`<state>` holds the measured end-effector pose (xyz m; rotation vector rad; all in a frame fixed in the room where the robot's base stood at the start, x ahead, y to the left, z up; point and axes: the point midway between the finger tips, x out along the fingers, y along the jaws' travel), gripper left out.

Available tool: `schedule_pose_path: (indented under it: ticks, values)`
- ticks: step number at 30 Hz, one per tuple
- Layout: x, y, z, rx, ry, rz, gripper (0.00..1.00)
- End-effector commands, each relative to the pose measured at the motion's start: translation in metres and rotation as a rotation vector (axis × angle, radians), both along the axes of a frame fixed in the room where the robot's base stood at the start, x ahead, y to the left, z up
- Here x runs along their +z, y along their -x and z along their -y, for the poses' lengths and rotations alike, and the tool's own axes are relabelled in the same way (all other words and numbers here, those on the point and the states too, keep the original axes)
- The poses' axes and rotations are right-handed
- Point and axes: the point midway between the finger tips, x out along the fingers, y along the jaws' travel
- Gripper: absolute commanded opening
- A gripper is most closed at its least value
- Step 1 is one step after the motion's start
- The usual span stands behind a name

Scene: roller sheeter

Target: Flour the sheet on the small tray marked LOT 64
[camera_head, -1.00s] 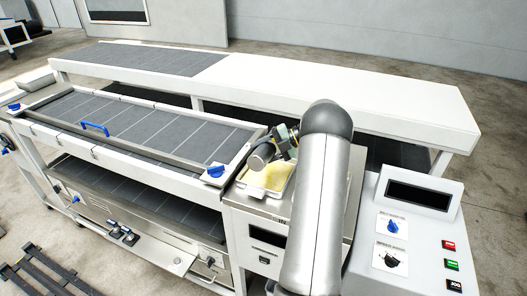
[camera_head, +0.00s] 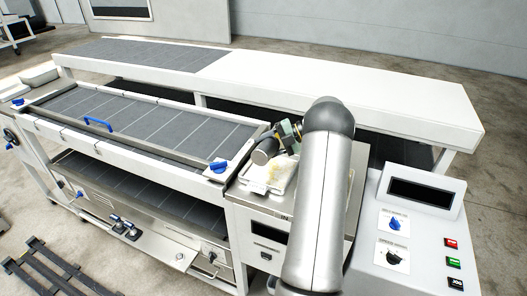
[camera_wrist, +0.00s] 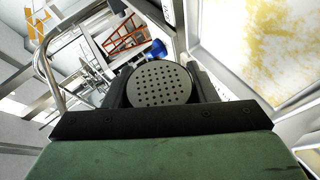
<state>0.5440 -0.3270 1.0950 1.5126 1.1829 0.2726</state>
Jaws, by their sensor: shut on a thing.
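My gripper (camera_head: 284,139) is shut on a grey cylindrical shaker (camera_head: 264,152), which is tipped over on its side. In the wrist view the shaker's round perforated lid (camera_wrist: 160,84) sits between the black fingers. Below the shaker is a small white tray (camera_head: 257,186) with a pale dough sheet (camera_head: 277,178) in it. In the wrist view the sheet (camera_wrist: 262,45) is patchy white and yellow at upper right. The tray has a small front label, too small to read. My arm hides what lies to the right of the tray.
The tray rests on a steel-topped unit marked IN. To its left is the sheeter's dark belt (camera_head: 140,122) with a blue handle (camera_head: 98,123) and a blue knob (camera_head: 219,167). A control panel (camera_head: 410,225) stands at right. A long white table (camera_head: 340,92) runs behind.

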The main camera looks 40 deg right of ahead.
Motion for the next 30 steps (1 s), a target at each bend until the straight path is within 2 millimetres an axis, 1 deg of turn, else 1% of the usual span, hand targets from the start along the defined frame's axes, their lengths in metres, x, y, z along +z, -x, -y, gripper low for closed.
schedule_pose_path:
  ticks: [8,11,15,19,26,30]
  values:
    - [0.001,0.000,0.000,0.000,0.000,0.000,0.24]
    - [0.002,0.004,-0.009,0.001,-0.001,0.000,0.24]
    - [0.002,0.014,-0.026,0.001,-0.001,-0.001,0.24]
    - [0.001,0.020,-0.036,0.000,0.000,0.000,0.24]
    - [0.000,0.022,-0.038,0.000,0.000,0.000,0.24]
    - [0.000,0.020,-0.035,0.000,0.000,0.001,0.24]
